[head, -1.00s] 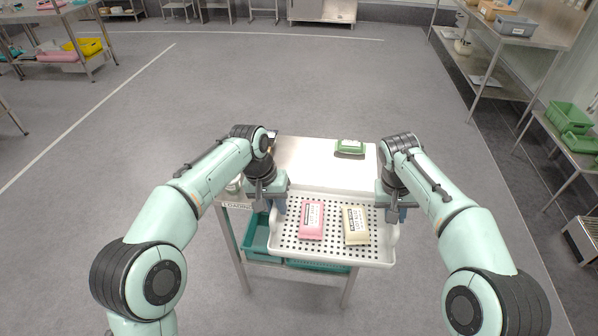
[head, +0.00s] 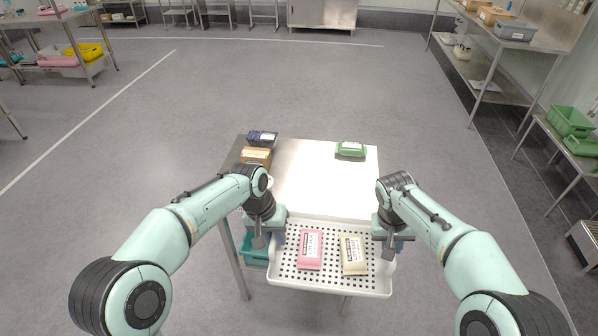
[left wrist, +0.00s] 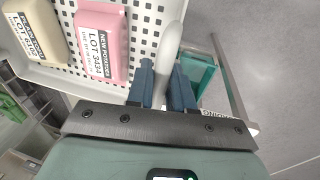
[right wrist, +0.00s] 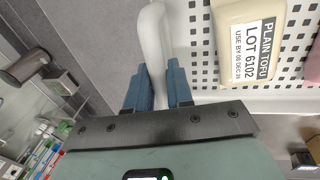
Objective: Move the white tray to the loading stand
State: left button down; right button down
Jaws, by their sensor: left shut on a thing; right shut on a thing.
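The white tray (head: 330,288), with a perforated bottom, is level in front of the stand's near edge in the head view. It carries a pink pack (head: 310,250) labelled new potatoes and a cream pack (head: 353,255) labelled plain tofu. My left gripper (head: 276,238) is shut on the tray's left rim; the rim shows between its blue fingers in the left wrist view (left wrist: 165,75). My right gripper (head: 399,246) is shut on the right rim, also seen in the right wrist view (right wrist: 156,80). The metal stand (head: 315,185) has a bright, mostly bare top. Whether the tray touches it is unclear.
A green pack (head: 350,149) lies at the stand's back right. A dark blue pack (head: 262,138) and a brown pack (head: 256,156) lie at its back left. A teal crate (head: 252,245) is below the top. Shelving (head: 500,40) stands at the right; floor beyond is clear.

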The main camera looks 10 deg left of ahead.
aim_at(331, 188)
jog(key=i, duration=0.95)
